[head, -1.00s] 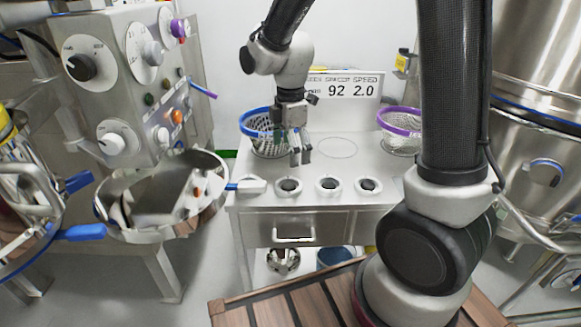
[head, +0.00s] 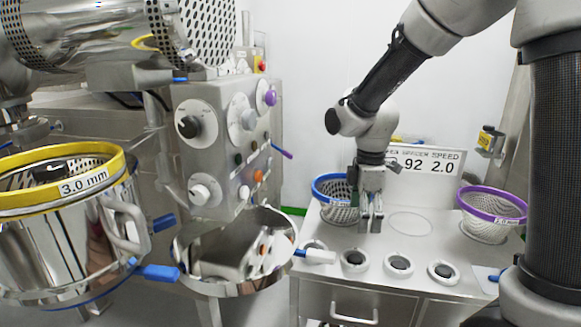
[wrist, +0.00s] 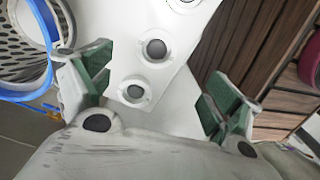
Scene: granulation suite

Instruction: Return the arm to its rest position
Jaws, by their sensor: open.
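My gripper (head: 371,212) hangs fingers-down over the steel bench (head: 455,262), just right of the blue-rimmed perforated basket (head: 340,212). In the wrist view my gripper (wrist: 157,97) is open, its two green-padded fingers wide apart with nothing between them. The blue-rimmed basket (wrist: 22,50) also shows there at the upper left, close beside the left finger. My arm reaches in from the upper right in the head view, bent down at the wrist.
A purple-rimmed basket (head: 487,225) stands at the bench's right. Several round fittings (head: 398,264) line its front. A white sign (head: 428,172) stands behind. A control panel (head: 222,150), a steel bowl (head: 282,265) and a yellow-rimmed 3.0 mm basket (head: 62,170) are at left.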

